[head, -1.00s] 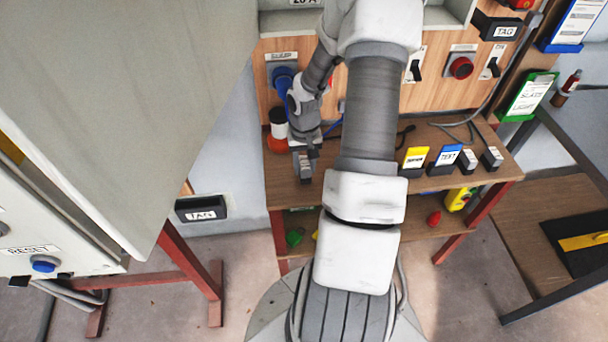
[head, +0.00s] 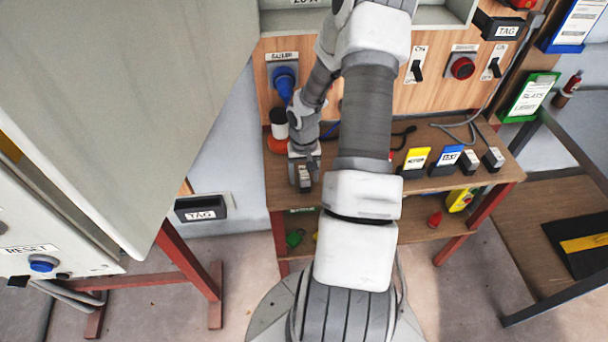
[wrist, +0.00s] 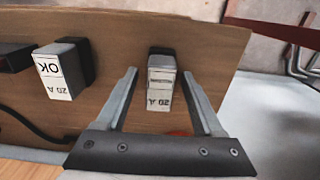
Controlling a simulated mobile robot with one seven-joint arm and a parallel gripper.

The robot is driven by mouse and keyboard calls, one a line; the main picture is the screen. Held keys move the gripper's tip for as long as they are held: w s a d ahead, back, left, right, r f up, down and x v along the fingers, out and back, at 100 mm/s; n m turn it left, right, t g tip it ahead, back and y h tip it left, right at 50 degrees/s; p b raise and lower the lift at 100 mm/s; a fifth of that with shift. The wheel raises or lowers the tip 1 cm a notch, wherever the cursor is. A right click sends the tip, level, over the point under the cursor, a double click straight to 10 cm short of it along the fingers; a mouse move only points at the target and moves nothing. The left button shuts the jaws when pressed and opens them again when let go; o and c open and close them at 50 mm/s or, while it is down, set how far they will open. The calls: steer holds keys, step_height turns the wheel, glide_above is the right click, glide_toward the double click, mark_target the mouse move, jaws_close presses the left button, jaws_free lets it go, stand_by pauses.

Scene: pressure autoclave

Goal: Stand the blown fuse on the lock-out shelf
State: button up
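A small grey fuse (wrist: 160,82) with a white 20 A label and a dark band across it stands on the wooden bench in the wrist view. I take this marked one for the blown fuse; it also shows at the bench's left in the head view (head: 305,179). My gripper (wrist: 160,75) is open, one finger on each side of this fuse, with gaps showing. It is also in the head view (head: 302,165). A second fuse (wrist: 62,70), labelled 20 A OK, stands to the left. No label marks a lock-out shelf; the bench has a lower shelf (head: 400,229).
Yellow (head: 415,158) and blue (head: 445,157) labelled blocks and two small grey blocks (head: 480,160) stand on the bench's right. A red-and-white cylinder (head: 280,128) stands behind my gripper. A large grey cabinet (head: 110,90) fills the left. My arm hides the bench's middle.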

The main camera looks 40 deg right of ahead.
mark_target(304, 173)
steer(key=shift+r, duration=0.1)
step_height(304, 173, up, 12)
steer(key=p, duration=0.1)
steer(key=shift+p, duration=0.4)
steer(key=shift+s, duration=0.1)
stand_by(0.5)
